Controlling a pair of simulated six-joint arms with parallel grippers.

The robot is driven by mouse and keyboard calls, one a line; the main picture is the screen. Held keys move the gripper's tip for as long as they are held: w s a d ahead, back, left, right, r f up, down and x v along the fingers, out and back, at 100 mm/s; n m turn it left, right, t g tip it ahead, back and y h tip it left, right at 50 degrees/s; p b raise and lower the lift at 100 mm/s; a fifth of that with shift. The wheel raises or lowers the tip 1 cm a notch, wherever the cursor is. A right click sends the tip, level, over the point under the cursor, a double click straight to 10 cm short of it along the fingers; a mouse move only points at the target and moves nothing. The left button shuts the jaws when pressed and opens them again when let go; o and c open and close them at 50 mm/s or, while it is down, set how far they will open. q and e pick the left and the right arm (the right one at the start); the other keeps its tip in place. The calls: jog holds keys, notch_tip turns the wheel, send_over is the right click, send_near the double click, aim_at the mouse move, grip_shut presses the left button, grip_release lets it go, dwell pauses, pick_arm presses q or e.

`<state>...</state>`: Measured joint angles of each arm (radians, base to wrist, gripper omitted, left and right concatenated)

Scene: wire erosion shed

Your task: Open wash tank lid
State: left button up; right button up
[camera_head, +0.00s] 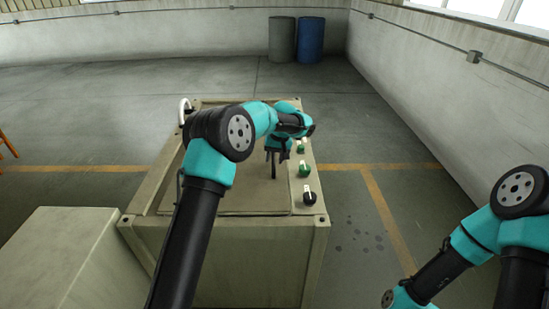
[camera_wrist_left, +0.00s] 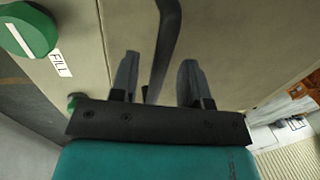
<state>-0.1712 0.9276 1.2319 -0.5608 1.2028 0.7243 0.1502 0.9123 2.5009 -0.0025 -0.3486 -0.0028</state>
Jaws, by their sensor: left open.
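The wash tank (camera_head: 262,262) is a beige box in the middle of the head view. Its flat lid (camera_head: 240,198) lies shut on top, partly hidden by my left arm. My left gripper (camera_head: 277,148) is over the lid, near its right side and the row of knobs. In the left wrist view my left gripper (camera_wrist_left: 158,82) is open, and a dark curved bar, seemingly the lid handle (camera_wrist_left: 166,38), runs between its fingers. I cannot tell whether they touch it. My right arm is at the lower right; its gripper is out of view.
Several knobs line the tank's right edge, including a green one (camera_head: 304,169) and a black one (camera_head: 309,196). A green knob (camera_wrist_left: 28,30) labelled FILL shows in the wrist view. A pale box (camera_head: 62,262) stands left. Grey (camera_head: 282,40) and blue drums (camera_head: 310,40) stand far back.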

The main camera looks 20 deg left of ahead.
pick_arm(q)
jog(key=shift+c, duration=0.3)
grip_shut()
jog(key=shift+r, duration=0.1)
